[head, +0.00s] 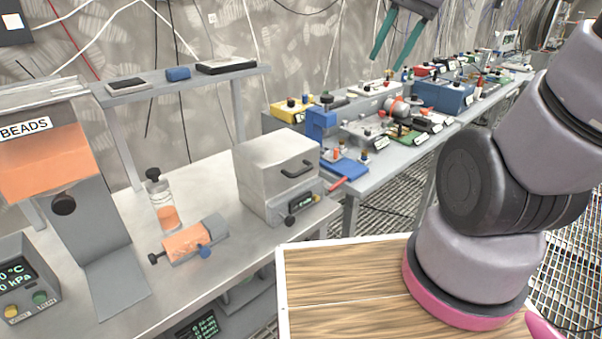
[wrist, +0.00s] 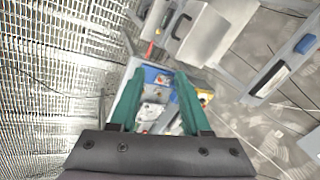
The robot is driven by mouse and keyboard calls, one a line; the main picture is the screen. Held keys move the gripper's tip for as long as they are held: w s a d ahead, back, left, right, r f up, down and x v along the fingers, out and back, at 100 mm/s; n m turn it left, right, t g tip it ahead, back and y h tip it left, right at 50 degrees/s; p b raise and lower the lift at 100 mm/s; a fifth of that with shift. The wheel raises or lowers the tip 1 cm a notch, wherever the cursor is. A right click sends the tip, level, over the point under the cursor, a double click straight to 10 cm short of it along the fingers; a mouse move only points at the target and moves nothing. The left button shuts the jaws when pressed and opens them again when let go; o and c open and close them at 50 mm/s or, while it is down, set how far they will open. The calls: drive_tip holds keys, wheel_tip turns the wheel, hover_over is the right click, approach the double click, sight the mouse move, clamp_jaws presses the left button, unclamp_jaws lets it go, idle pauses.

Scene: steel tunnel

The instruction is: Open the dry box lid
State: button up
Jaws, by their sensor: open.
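The dry box appears to be the grey metal box (head: 280,165) at the right end of the steel bench. It has a dark bar handle (head: 297,169) on its front and a small display panel (head: 302,200) below; the lid looks shut. The box (wrist: 210,30) and its handle (wrist: 181,26) also show at the top of the wrist view. My gripper (head: 387,64), with two green fingers, is open and empty, high up to the right of the box and well apart from it. The fingers also show in the wrist view (wrist: 160,73).
The steel bench (head: 130,185) also holds a BEADS dispenser (head: 42,160), a capped bottle (head: 163,205) and a lying orange cylinder (head: 190,243). A shelf (head: 180,83) stands behind. A second table (head: 425,145), crowded with instruments, lies to the right.

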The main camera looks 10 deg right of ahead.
drive_tip(key=w+a+f+m+g+y, duration=0.2)
drive_tip(key=w+f+m+g, duration=0.3)
drive_tip(key=f, duration=0.3)
drive_tip(key=m+g+y, duration=0.6)
drive_tip(key=m+y, duration=0.2)
drive_tip(key=y, duration=0.1)
approach(303, 172)
wheel_tip(303, 172, up, 5)
drive_tip(key=s+d, duration=0.2)
wheel_tip(303, 172, down, 10)
drive_tip(key=w+m+t+y, duration=0.1)
drive_tip(key=m+t+y, duration=0.1)
drive_tip(key=m+y, duration=0.45)
drive_tip(key=shift+h, duration=0.35)
drive_tip(key=x, duration=1.1)
drive_tip(key=shift+a+r, duration=0.1)
drive_tip(key=shift+r, duration=0.1)
clamp_jaws()
